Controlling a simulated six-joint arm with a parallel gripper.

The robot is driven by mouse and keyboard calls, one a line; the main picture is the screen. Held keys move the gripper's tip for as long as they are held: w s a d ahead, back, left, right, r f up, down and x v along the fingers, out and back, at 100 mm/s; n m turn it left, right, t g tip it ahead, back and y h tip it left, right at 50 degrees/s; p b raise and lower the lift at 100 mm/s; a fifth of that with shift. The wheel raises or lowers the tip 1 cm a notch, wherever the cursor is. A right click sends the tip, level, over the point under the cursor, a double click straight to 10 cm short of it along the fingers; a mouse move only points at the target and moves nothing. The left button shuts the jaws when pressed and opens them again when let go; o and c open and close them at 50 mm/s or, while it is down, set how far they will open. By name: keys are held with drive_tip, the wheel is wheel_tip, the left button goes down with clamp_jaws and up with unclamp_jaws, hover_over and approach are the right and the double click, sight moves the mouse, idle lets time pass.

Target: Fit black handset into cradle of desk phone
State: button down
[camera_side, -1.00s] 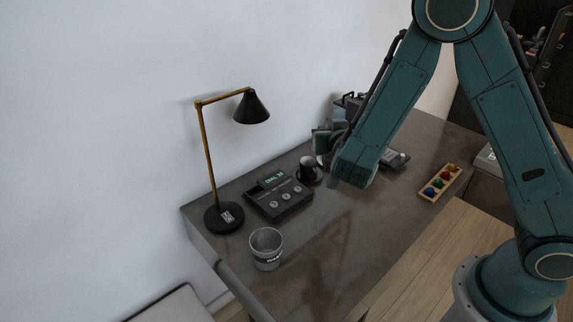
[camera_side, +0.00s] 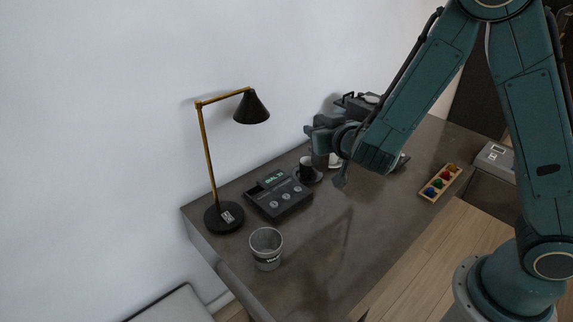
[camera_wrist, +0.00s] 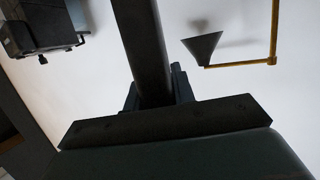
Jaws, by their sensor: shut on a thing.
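My gripper (camera_side: 330,145) is above the desk, behind and right of the dark cup, and tilted toward the wall. In the wrist view my gripper (camera_wrist: 155,90) is shut on a long dark bar, which looks like the black handset (camera_wrist: 148,45). The bar runs between the fingers and out of the top of that view. In the side view I cannot clearly tell handset from gripper. The black desk phone (camera_side: 293,205), with a green lit display and round buttons, lies on the desk, left of my gripper and apart from it. A recess shows at its left side.
A lamp (camera_side: 223,217) stands left of the phone and a grey bin (camera_side: 266,250) in front. A dark cup (camera_side: 307,171) stands close to the phone's right. A wooden tray (camera_side: 450,172) with coloured balls lies at right. The desk's front middle is clear.

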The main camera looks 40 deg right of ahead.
drive_tip(key=shift+d+f+m+h, duration=0.35)
drive_tip(key=shift+d+m+h, duration=0.15)
drive_tip(key=shift+h, duration=0.1)
drive_tip(key=s+d+f+m+g+h, duration=0.2)
drive_tip(key=s+d+m+g+h, duration=0.3)
drive_tip(key=m+g, duration=0.8)
drive_tip(key=shift+s+g+h, duration=0.4)
drive_tip(key=shift+s+h, duration=1.4)
drive_tip(key=shift+s, duration=0.6)
drive_tip(key=shift+d+f, duration=0.1)
drive_tip(key=shift+d, duration=0.05)
wheel_tip(320, 180, down, 16)
drive_tip(key=shift+f, duration=0.15)
drive_tip(key=shift+f, duration=1.8)
drive_tip(key=shift+f, duration=0.1)
